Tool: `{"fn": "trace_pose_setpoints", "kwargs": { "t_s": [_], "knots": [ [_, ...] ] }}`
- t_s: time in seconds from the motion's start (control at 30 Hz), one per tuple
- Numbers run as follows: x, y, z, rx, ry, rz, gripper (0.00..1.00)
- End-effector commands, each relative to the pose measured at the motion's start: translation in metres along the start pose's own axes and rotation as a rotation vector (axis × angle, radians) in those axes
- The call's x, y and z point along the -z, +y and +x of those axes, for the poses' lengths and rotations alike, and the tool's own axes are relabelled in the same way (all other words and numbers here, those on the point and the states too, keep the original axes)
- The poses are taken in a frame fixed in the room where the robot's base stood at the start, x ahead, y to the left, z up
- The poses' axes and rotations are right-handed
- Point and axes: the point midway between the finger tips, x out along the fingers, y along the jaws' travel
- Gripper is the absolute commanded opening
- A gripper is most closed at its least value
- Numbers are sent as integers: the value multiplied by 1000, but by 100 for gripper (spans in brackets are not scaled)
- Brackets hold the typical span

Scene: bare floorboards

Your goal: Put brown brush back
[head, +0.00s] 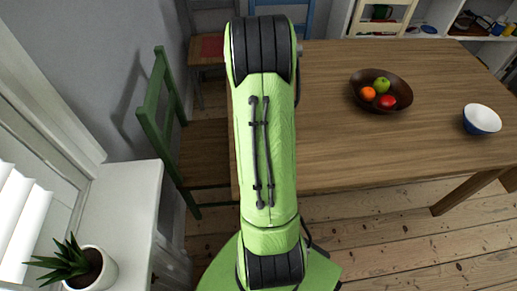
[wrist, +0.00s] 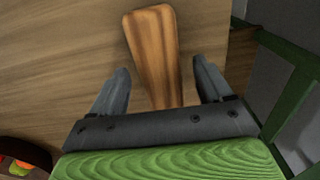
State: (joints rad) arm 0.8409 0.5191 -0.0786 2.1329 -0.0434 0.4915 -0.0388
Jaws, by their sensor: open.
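The brown brush (wrist: 153,45) shows in the wrist view as a smooth brown wooden piece, wider at its far end and narrowing toward my gripper. It appears to lie on the wooden table (wrist: 60,75). My gripper (wrist: 160,72) is open, with one finger on each side of the brush and a visible gap on both sides. The near end of the brush is hidden behind the gripper's body. In the head view my arm hides the gripper and the brush.
On the table (head: 330,150) stand a dark fruit bowl (head: 360,97) and a blue-and-white bowl (head: 482,119). A green chair (head: 152,122) stands at the table's left edge. A potted plant (head: 92,268) sits on the white sill at lower left. Shelves are at the back right.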

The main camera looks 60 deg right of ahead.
Motion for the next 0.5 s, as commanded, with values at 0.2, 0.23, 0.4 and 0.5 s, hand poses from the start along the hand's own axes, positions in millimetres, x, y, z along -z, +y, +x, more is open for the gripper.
{"fn": "trace_pose_setpoints", "kwargs": {
  "t_s": [0.2,0.23,0.4,0.5],
  "knots": [
    [1,0,-67,0,7,0,79],
    [1,0,-74,0,6,0,79],
    [0,0,-101,0,4,0,79],
    [0,0,-106,0,1,0,79]
  ]
}}
